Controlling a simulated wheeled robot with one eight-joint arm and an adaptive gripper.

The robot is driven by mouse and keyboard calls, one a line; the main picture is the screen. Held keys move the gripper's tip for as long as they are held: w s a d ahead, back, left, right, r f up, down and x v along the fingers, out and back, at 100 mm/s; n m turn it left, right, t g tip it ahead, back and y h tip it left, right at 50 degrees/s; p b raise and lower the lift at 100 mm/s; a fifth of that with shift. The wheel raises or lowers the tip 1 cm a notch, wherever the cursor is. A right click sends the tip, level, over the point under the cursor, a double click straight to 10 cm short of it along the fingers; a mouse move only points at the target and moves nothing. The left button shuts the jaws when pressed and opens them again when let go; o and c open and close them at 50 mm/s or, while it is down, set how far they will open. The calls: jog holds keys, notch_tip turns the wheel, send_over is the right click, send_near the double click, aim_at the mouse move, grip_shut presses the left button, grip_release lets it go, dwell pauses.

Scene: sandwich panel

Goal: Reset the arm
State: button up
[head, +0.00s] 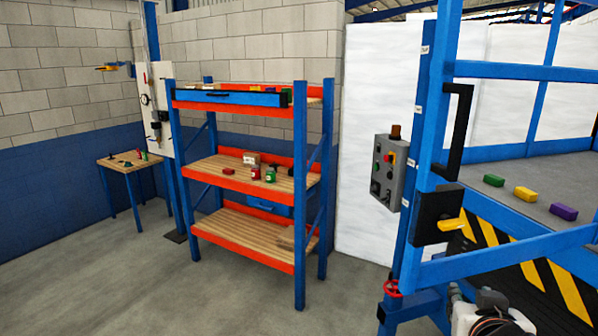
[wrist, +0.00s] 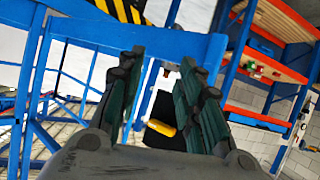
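My gripper (wrist: 163,92) shows in the wrist view with its two dark green-padded fingers spread apart. It is open, and nothing is held between the fingers. Beyond the fingers, a yellow handle on a black latch (wrist: 162,127) shows in the gap, set on the blue frame. The same black latch (head: 434,217) with its yellow handle (head: 451,225) is on the blue frame door at the right of the head view. My gripper is not clearly seen in the head view.
A blue and orange shelf rack (head: 244,182) stands left of centre. A grey control box (head: 387,172) hangs beside the blue frame. Green (head: 493,180), yellow (head: 525,193) and purple (head: 563,212) blocks lie on the grey surface inside. A small table (head: 131,163) stands far left. The floor before the rack is clear.

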jog(key=s+a+f+n+g+y+b, duration=0.1)
jog(key=a+f+b, duration=0.1)
jog(key=f+b, duration=0.3)
jog(key=s+a+f+n+g+y+b, duration=0.1)
jog(key=f+b, duration=0.4)
jog(key=f, duration=0.6)
jog(key=s+a+f+n+g+y+b, duration=0.1)
jog(key=s+a+f+g+y+b, duration=0.1)
jog(key=a+f+b, duration=0.3)
notch_tip(320, 180, down, 3)
jog(key=shift+a+f+n+g+y, duration=0.1)
jog(key=shift+a+n+g+y, duration=0.2)
jog(key=shift+y, duration=0.3)
dwell(0.6)
